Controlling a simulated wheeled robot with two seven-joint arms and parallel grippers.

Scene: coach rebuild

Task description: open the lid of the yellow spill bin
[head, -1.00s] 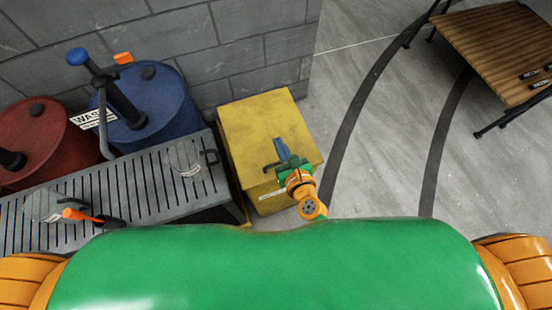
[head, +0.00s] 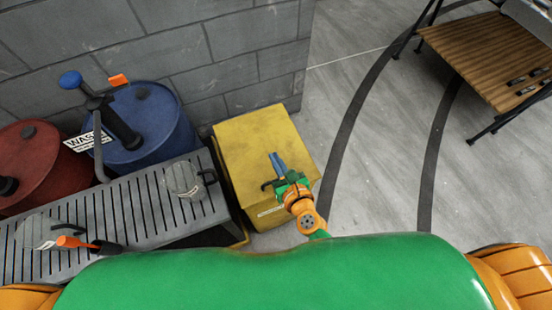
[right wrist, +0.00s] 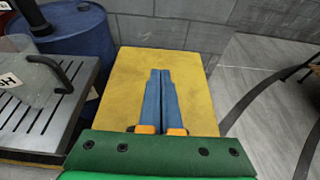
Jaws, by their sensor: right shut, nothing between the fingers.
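The yellow spill bin (head: 262,140) stands on the floor against the block wall, and its flat lid looks closed. A dark handle (head: 268,186) shows at its front edge, left of my gripper. My right gripper (head: 277,161) is over the front part of the lid, its blue fingers together with nothing between them. In the right wrist view the shut fingers (right wrist: 159,90) point across the yellow lid (right wrist: 125,85). I cannot tell whether they touch the lid. The bin's handle is hidden in the right wrist view. My left gripper is not in view.
A wooden slatted table (head: 485,58) is far right. Floor right of the bin is clear.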

